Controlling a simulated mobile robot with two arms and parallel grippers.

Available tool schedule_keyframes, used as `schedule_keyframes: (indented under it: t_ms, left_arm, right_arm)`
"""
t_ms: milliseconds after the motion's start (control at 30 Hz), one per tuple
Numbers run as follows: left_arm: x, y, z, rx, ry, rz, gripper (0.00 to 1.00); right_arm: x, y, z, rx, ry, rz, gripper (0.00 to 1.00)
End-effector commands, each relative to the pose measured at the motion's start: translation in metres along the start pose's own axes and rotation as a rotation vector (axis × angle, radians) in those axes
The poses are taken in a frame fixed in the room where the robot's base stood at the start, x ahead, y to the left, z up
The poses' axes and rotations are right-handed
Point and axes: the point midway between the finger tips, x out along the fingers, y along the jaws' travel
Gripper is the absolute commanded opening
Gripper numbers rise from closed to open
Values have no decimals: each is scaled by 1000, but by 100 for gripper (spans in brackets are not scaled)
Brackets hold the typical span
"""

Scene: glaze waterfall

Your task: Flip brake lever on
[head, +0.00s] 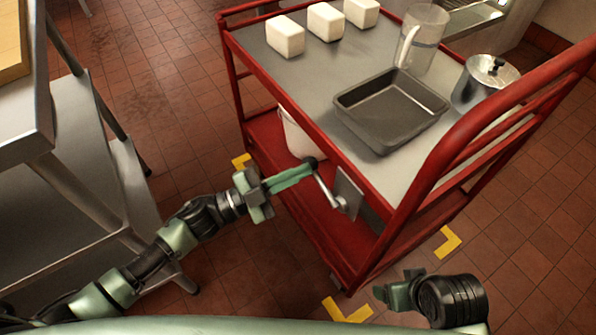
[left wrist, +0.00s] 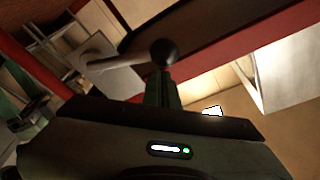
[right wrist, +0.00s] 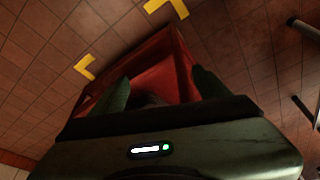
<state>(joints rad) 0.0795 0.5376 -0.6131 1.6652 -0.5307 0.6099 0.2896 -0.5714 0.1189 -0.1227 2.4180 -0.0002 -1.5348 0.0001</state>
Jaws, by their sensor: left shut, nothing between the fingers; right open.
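The brake lever (head: 325,188) is a thin metal arm with a black ball knob (head: 310,164), set on a grey plate (head: 347,192) on the side of the red cart (head: 391,229). In the head view it slants up and left from the plate to the knob. My left gripper (head: 308,172) is shut and empty, its green fingertips right at the knob. In the left wrist view the knob (left wrist: 164,52) stands just past the closed fingertips (left wrist: 164,82); I cannot tell whether they touch. My right gripper (right wrist: 158,88) is open and empty, low beside the cart's near end.
The cart's top holds a dark baking pan (head: 390,108), a clear pitcher (head: 423,40), a metal pot (head: 484,80) and white blocks (head: 285,36). A white bucket (head: 298,136) sits on its lower shelf. Yellow corner marks (head: 346,311) lie on the tiles. A steel table (head: 75,150) stands left.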

Motion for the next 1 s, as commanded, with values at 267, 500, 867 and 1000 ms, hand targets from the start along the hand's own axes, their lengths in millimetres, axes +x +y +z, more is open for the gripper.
schedule_keyframes:
  t_ms: [267,500,867,1000]
  left_arm:
    - [-2,2,9,-85,-2,-21,0]
    - [-7,9,27,-263,-3,-64,0]
    - [-13,29,54,-582,-2,-141,0]
    - [-15,37,61,-686,-2,-167,0]
  right_arm:
    - [0,0,0,0,0,0,76]
    - [0,0,1,0,-4,0,76]
    - [-10,0,-2,0,11,0,76]
    - [-14,0,1,1,6,0,76]
